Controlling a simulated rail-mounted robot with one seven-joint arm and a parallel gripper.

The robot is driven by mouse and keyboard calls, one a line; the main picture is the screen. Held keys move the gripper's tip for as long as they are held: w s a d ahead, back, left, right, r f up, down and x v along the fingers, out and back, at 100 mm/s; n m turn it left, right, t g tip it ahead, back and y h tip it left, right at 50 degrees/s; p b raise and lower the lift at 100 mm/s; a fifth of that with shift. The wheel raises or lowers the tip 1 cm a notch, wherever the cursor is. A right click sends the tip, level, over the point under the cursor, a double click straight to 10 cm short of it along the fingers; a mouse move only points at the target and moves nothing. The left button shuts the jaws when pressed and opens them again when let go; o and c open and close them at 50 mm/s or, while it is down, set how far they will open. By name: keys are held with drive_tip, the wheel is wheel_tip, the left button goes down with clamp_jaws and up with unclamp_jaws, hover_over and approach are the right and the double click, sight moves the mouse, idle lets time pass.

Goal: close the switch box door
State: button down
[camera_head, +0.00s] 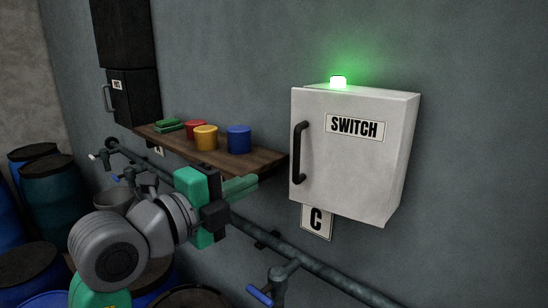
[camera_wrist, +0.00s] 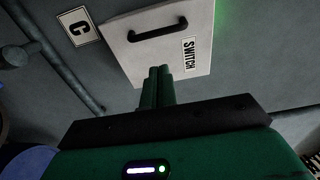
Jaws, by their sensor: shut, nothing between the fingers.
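The white switch box (camera_head: 345,165) hangs on the grey wall, with a black bar handle (camera_head: 301,152) on the left of its door and a SWITCH label. The door (camera_head: 340,190) looks flush with the box, with no gap that I can see. A lamp (camera_head: 338,82) on top glows green. My gripper (camera_head: 256,182) is to the left of the box, apart from the handle, its green fingers together and empty. In the wrist view, the fingertips (camera_wrist: 160,70) overlap the lower edge of the door, whose handle (camera_wrist: 158,33) shows above; contact cannot be told.
A wooden shelf (camera_head: 250,163) with red, yellow and blue cylinders and a green piece stands left of the box. A pipe (camera_head: 320,266) with blue-handled valves runs below. A C sign (camera_head: 317,222) hangs under the box. Barrels (camera_head: 50,190) crowd the lower left.

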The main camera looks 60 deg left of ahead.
drive_tip(key=p+x, duration=0.5)
drive_tip(key=x, duration=0.7)
drive_tip(key=shift+a+h, duration=0.15)
drive_tip(key=shift+h, duration=0.15)
drive_tip(key=shift+f, duration=0.15)
